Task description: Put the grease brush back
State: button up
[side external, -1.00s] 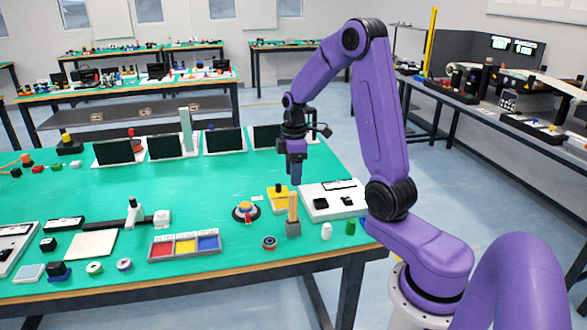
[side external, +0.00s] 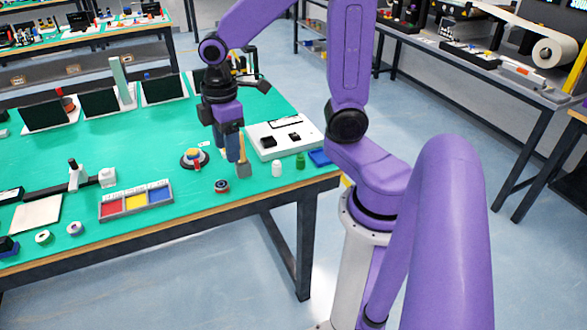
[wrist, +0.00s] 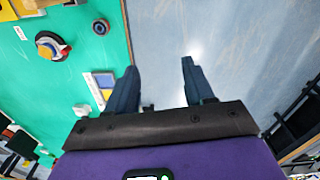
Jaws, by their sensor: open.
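An upright piece with a flat wooden handle and a grey lower end, which looks like the grease brush (side external: 242,168), stands near the table's front right corner in the side view. My gripper (side external: 231,158) points down and overlaps its handle there; whether they touch cannot be told. In the wrist view my gripper (wrist: 159,65) has its fingers apart, with only floor showing between them. I cannot make out the brush in the wrist view. No separate brush holder is clearly identifiable.
A round red, yellow and dark piece (side external: 195,157) and a dark ring (side external: 221,186) lie left of my gripper. A white tray (side external: 265,148), white bottle (side external: 277,169) and green bottle (side external: 300,161) are to its right. A three-colour tray (side external: 136,204) lies farther left.

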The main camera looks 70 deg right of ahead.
jog(key=s+a+n, duration=0.1)
jog(key=s+a, duration=0.3)
jog(key=s, duration=1.2)
jog(key=shift+s+r+n, duration=0.3)
